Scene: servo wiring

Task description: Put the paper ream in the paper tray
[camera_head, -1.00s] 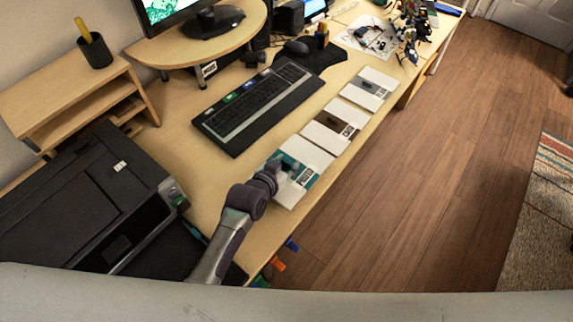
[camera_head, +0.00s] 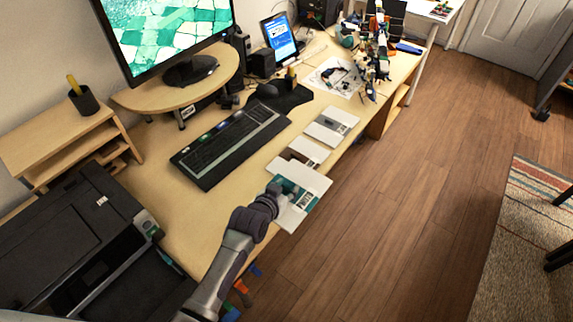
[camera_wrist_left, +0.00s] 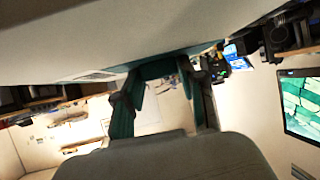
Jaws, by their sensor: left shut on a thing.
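My left gripper (camera_head: 277,190) is shut on a white paper ream with a teal label (camera_head: 301,204), gripping its near left edge. The ream overlaps part of the brown-labelled ream behind it and looks raised off the desk. In the left wrist view the held ream (camera_wrist_left: 120,40) fills the top, with its teal part between the two fingers (camera_wrist_left: 162,100). A black printer (camera_head: 60,225) with a dark open tray (camera_head: 135,285) at its front is at the lower left; I cannot tell for certain that this is the paper tray. My right gripper is not in view.
A brown-labelled ream (camera_head: 309,151) and a grey-labelled ream (camera_head: 331,125) lie along the desk's right edge. A keyboard (camera_head: 230,142) lies left of them. A wooden shelf (camera_head: 60,140) stands behind the printer. Desk surface (camera_head: 195,215) between keyboard and printer is clear.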

